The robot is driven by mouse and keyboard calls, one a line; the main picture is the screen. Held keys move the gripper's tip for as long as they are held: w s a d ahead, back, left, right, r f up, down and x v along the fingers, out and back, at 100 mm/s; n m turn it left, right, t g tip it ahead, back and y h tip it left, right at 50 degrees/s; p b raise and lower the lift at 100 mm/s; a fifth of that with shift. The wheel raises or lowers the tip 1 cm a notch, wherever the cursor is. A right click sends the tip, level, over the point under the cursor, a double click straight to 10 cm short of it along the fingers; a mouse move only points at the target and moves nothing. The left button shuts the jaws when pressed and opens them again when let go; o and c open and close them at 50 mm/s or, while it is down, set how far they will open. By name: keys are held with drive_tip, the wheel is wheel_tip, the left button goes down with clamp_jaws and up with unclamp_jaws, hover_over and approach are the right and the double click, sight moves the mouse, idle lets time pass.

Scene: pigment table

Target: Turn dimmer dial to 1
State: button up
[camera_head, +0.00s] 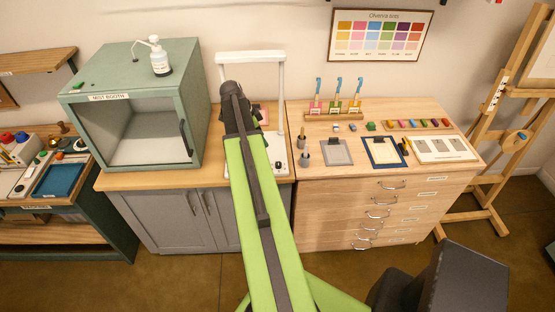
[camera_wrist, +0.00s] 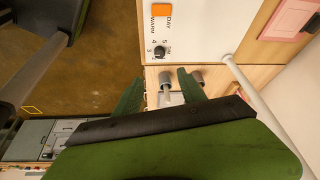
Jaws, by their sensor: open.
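The dimmer dial (camera_wrist: 160,51) is a small black knob on a white panel (camera_wrist: 205,30) in the wrist view. The numbers 3, 4 and 5 show beside it; the number 1 and the pointer cannot be made out. My gripper (camera_wrist: 158,80) is open, with its two green fingers apart, below the dial in the picture and not touching it. In the head view the white panel (camera_head: 281,165) is the base of a lamp frame, partly behind my arm.
An orange switch (camera_wrist: 161,10) marked DAY and WARM sits near the dial. A white lamp post (camera_wrist: 240,75) rises at the panel's edge. Two grey cups (camera_head: 305,159) stand right of the panel. A green mist booth (camera_head: 140,100) stands at the left.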

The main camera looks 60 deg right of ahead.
sight(278, 163)
drive_tip(key=b+x, duration=1.6)
drive_tip(key=x, duration=0.1)
drive_tip(key=shift+w+a+f, duration=0.1)
drive_tip(key=shift+f, duration=0.3)
drive_tip(key=shift+r, duration=0.1)
clamp_jaws()
